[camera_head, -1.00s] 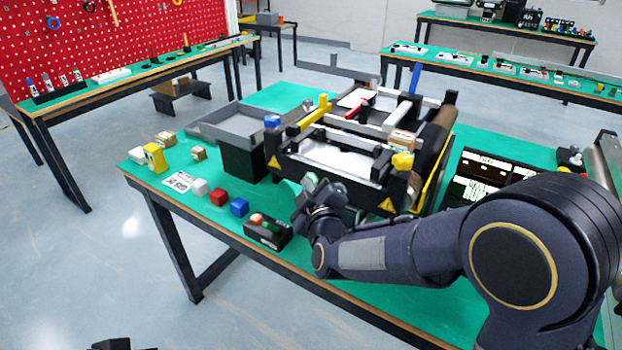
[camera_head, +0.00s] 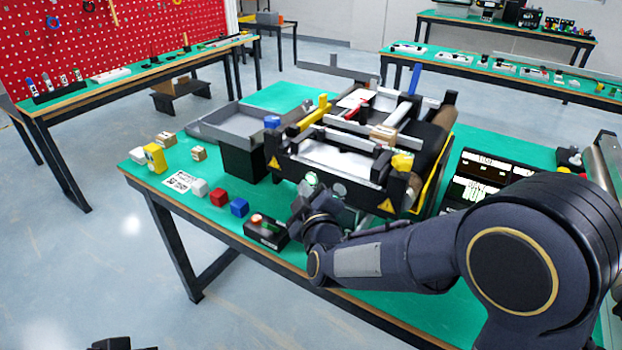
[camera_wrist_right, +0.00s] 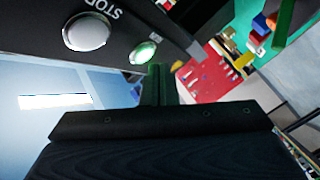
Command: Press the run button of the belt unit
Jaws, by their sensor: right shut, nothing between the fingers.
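The belt unit (camera_head: 290,166) stands on the green table, with its button panel on the front. The run button (camera_head: 311,179) glows green; it also shows in the right wrist view (camera_wrist_right: 143,52). Beside it is a pale grey button (camera_head: 338,189), marked STOP in the right wrist view (camera_wrist_right: 87,32). My right gripper (camera_head: 302,206) is shut and empty, just below and in front of the lit button. In the wrist view its fingertips (camera_wrist_right: 157,74) are close to that button; contact cannot be told. A dark piece, seemingly my left gripper (camera_head: 118,344), is cut off at the bottom edge.
A dark box with small buttons (camera_head: 266,231) stands beside my right gripper. Blue (camera_head: 239,207), red (camera_head: 219,197) and white (camera_head: 199,187) cubes lie left of it. A grey tray (camera_head: 225,128) is at the unit's left, a lit display (camera_head: 480,180) at its right.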

